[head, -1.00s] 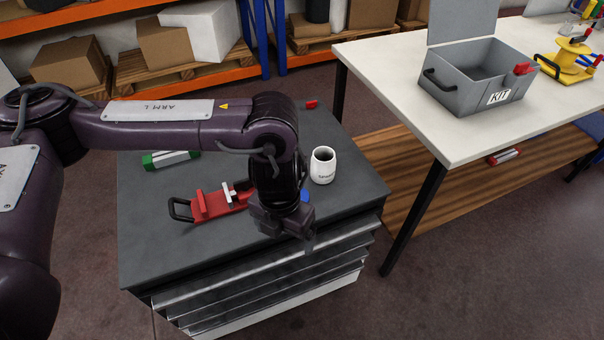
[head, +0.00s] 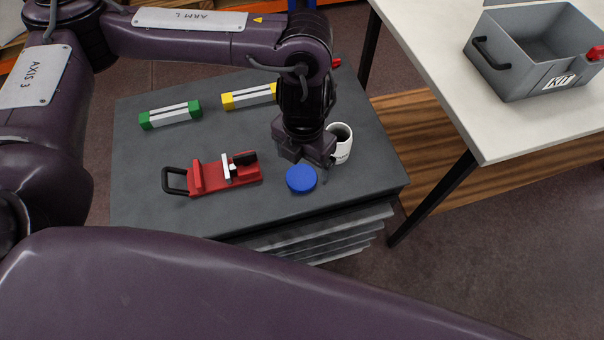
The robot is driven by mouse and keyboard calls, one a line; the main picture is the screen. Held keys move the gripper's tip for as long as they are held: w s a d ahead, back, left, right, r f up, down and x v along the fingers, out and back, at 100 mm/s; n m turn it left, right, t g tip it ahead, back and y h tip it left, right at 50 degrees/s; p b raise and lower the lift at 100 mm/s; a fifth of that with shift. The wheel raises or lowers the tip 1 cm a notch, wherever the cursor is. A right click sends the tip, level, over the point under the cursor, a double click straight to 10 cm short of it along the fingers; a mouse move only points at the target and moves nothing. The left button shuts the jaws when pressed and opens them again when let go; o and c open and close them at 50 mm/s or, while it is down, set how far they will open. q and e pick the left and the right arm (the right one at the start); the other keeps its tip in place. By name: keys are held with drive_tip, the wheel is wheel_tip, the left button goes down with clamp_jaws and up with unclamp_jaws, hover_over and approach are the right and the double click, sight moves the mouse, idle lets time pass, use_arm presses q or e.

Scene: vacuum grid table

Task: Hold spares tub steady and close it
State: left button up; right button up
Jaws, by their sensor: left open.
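The spares tub (head: 341,146) seems to be the small white round pot with dark lettering on its side. It stands upright and open on the dark worktop, with a dark inside. A round blue lid (head: 301,177) lies apart from it, in front and to the left. My left gripper (head: 322,160) points down just left of the tub and behind the lid, hiding the tub's left edge. It is open, with nothing seen between its fingers; whether it touches the tub cannot be told. My right gripper is out of view.
A red clamp fixture (head: 222,180) with a black handle lies left of the lid. Green (head: 170,114) and yellow (head: 249,96) capped bars lie behind. A grey KIT box (head: 535,60) stands on the white table (head: 450,75) at right. My purple arm link fills the bottom.

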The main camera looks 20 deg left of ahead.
sight(303, 175)
use_arm(q)
drive_tip(key=shift+f, duration=0.85)
drive_tip(key=shift+w+a+f+b, duration=0.1)
drive_tip(key=shift+w+f+b, duration=0.1)
drive_tip(key=shift+f, duration=0.7)
drive_tip(key=shift+w+a+f+b, duration=0.15)
drive_tip(key=shift+w+f, duration=0.1)
drive_tip(key=shift+f, duration=0.6)
drive_tip(key=shift+w+f+b, duration=0.2)
drive_tip(key=shift+f, duration=0.7)
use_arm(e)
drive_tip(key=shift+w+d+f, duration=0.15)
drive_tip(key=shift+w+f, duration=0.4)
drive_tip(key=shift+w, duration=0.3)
use_arm(q)
drive_tip(key=shift+c, duration=0.2)
drive_tip(key=c, duration=1)
